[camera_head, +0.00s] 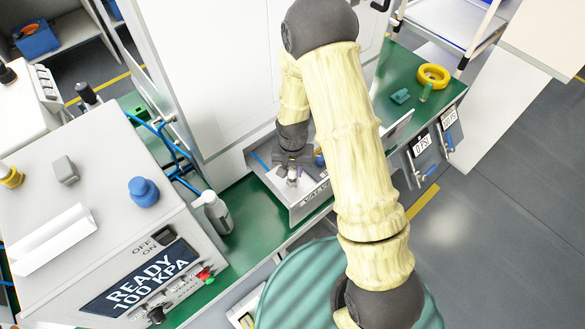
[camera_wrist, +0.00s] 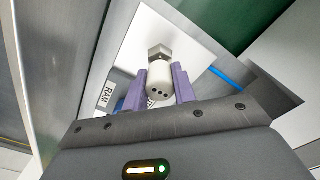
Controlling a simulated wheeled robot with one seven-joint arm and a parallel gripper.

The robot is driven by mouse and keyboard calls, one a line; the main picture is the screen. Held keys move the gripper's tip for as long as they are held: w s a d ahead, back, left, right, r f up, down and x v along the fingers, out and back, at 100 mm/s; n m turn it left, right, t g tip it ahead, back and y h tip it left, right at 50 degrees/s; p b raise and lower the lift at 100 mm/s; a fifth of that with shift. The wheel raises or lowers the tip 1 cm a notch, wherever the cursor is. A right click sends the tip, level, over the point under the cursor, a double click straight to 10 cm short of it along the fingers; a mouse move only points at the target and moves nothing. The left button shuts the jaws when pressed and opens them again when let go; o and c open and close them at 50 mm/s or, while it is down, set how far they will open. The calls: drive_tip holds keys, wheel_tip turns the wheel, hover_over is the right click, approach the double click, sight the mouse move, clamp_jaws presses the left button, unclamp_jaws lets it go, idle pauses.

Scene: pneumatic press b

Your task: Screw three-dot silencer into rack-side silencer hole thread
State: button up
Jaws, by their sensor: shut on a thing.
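My gripper (camera_wrist: 160,84) has two purple fingers shut on the three-dot silencer (camera_wrist: 158,88), one finger on each side. The silencer is a pale cylinder with dark dots on the end facing the wrist camera and a metal hex part (camera_wrist: 160,52) at its far end. The hex part lies against or just in front of a pale metal plate (camera_wrist: 196,40). The thread and the hole are hidden, so I cannot tell how far it is in. In the head view my gripper (camera_head: 292,172) points down into the grey metal unit (camera_head: 309,205) on the green bench.
A control box (camera_head: 110,225) reading READY 100 KPA stands at left. A grey bottle (camera_head: 213,212) stands beside it. A white cabinet panel (camera_head: 215,70) rises close behind my gripper. A blue hose (camera_wrist: 222,76) runs near the silencer. A yellow ring (camera_head: 433,76) lies at the bench's far end.

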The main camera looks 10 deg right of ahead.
drive_tip(key=shift+f+b, duration=0.3)
drive_tip(key=shift+f, duration=0.2)
drive_tip(key=o, duration=1)
drive_tip(key=shift+r, duration=0.1)
wheel_tip(320, 180, up, 17)
drive_tip(key=shift+r, duration=0.15)
idle(0.4)
